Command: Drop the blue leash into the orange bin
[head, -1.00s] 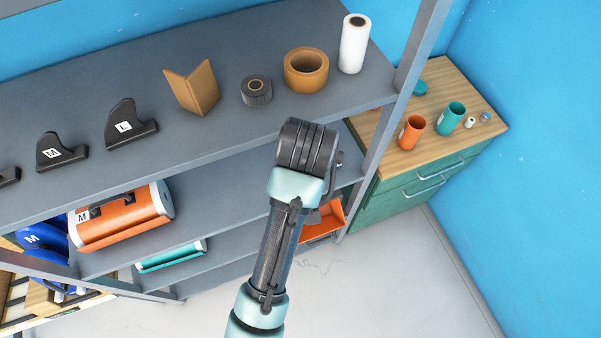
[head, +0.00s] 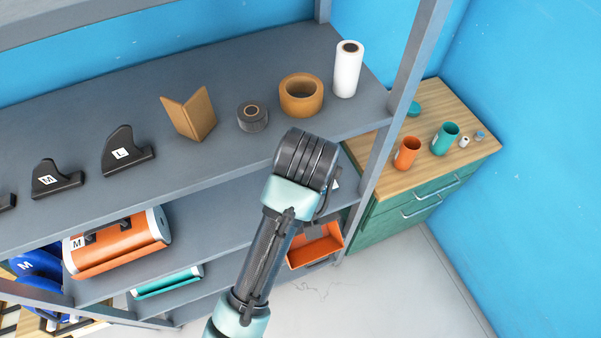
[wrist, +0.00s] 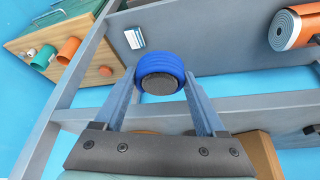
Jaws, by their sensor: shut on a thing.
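The blue leash (wrist: 160,66) is a coiled blue ring with a dark round centre, seen in the wrist view. My gripper (wrist: 161,84) is shut on it, with one finger on each side of the coil. In the head view my wrist and arm hide the fingers and the leash. The orange bin (head: 318,248) is an open orange box low on the shelving, right of my arm in the head view and partly hidden by it. The leash is held clear of the bin.
The grey top shelf (head: 215,165) holds black fins, a brown folded piece, tape rolls and a white roll. A shelf post (head: 385,140) stands between my wrist and the green cabinet (head: 400,215) with cups. An orange rolled board (head: 118,240) lies on a lower shelf.

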